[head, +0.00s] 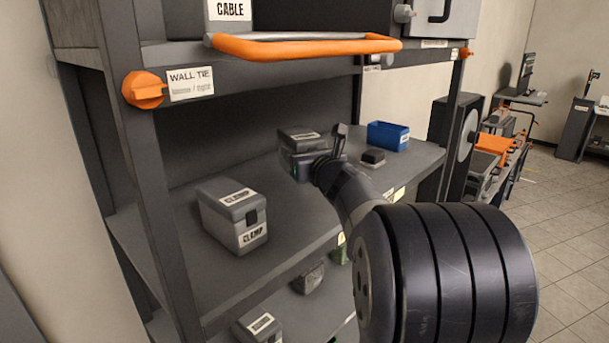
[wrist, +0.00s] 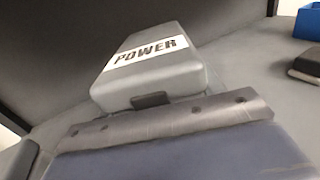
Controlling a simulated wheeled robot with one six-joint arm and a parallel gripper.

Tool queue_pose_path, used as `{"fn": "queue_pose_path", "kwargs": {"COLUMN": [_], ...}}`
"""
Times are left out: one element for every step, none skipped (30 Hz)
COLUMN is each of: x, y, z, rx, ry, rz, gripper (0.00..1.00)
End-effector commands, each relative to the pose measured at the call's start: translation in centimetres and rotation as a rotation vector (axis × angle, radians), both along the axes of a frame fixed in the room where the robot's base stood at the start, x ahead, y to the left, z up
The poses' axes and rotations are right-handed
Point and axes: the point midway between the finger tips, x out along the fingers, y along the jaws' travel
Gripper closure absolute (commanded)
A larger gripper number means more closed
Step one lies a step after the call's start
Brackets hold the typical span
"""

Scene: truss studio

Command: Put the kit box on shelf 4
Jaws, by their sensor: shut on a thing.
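A grey box (head: 300,139) is at my gripper (head: 322,163), over the middle shelf of the dark rack. In the wrist view its lid reads POWER (wrist: 155,68), and a black latch faces me. I take it as the kit box, though no label says kit. My gripper is shut on the near side of this box; the wrist view shows the gripper's edge (wrist: 165,118) right against it. The fingertips are mostly hidden. I cannot tell whether the box's underside touches the shelf (head: 300,205). No shelf number is readable.
A grey CLAMP box (head: 234,216) stands left on the same shelf. A blue bin (head: 388,135) and a small dark box (head: 373,158) stand right of my gripper. An orange rail (head: 305,46) crosses above. More boxes (head: 262,328) sit below. Shelf space between CLAMP and my gripper is clear.

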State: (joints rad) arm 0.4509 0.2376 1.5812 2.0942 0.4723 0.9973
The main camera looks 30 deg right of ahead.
Motion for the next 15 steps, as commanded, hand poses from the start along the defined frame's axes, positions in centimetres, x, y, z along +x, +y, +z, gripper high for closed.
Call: {"fn": "queue_pose_path", "kwargs": {"x": [0.0, 0.0, 0.0, 0.0, 0.0, 0.0, 0.0, 0.0, 0.0, 0.0, 0.0, 0.0, 0.0, 0.0, 0.0], "y": [0.0, 0.0, 0.0, 0.0, 0.0, 0.0, 0.0, 0.0, 0.0, 0.0, 0.0, 0.0, 0.0, 0.0, 0.0], "z": [-0.6, -0.8, -1.0, -1.2, -1.4, -1.8, -2.2, -2.7, -3.2, -3.6, -4.0, -4.4, -4.7, -4.8, -4.9], "rx": [0.001, 0.001, 0.0, 0.0, 0.0, 0.001, 0.0, 0.002, 0.001, 0.001, 0.002, 0.0, 0.001, 0.001, -0.001], "ry": [-0.002, -0.002, -0.003, -0.003, -0.003, -0.002, -0.002, -0.001, -0.001, -0.001, -0.001, -0.001, -0.002, -0.003, -0.004], "rz": [0.002, 0.002, 0.002, 0.002, 0.002, 0.001, 0.001, 0.001, 0.002, 0.002, 0.002, 0.002, 0.002, 0.002, 0.001], "gripper": [0.78, 0.78, 0.78, 0.78, 0.78, 0.78, 0.78, 0.78, 0.78, 0.78, 0.78, 0.78, 0.78, 0.78, 0.78]}}
